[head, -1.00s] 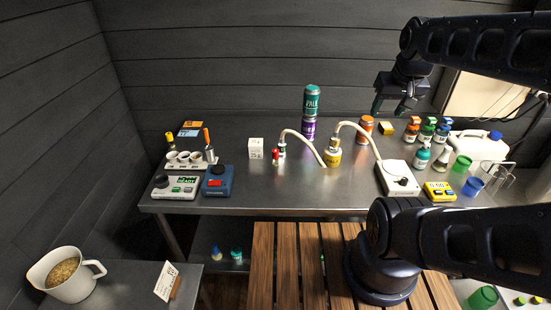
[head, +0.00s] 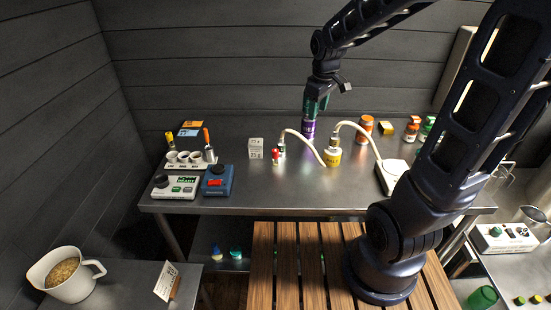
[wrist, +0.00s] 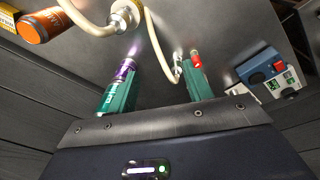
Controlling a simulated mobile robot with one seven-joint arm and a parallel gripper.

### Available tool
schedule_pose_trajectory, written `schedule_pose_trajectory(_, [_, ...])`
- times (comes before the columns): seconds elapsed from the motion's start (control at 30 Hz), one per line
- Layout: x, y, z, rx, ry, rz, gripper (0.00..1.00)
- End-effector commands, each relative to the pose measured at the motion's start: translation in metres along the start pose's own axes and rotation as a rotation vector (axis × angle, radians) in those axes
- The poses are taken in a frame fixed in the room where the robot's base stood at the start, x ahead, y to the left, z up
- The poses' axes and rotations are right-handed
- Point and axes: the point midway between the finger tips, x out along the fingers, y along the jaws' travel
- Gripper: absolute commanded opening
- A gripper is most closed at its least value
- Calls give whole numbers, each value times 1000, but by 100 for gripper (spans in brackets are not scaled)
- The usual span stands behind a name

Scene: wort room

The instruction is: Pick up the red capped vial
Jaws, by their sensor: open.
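The red capped vial (head: 275,154) stands on the steel bench, just left of a white hose, and looks small in the head view. In the wrist view its red cap (wrist: 196,59) shows just beyond the tip of the right-hand finger. My gripper (head: 332,91) is open and empty, above the back of the bench. In the wrist view its two green fingers are spread apart (wrist: 160,76). In the head view it is up and to the right of the vial, and apart from it.
A purple can (head: 309,129) stands behind my gripper with a green can on it, partly hidden. A yellow-labelled bottle (head: 333,156) with a hose stands right of the vial. A white cube (head: 256,148) is to its left. Bare steel (head: 265,190) lies in front.

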Motion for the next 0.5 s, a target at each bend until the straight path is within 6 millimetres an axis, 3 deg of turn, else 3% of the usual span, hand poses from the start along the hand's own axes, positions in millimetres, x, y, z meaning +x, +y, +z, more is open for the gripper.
schedule_pose_trajectory(0.3, [67,-40,-70,-323,-58,-74,50])
schedule_pose_trajectory(0.5, [102,-66,-98,-479,-80,-112,50])
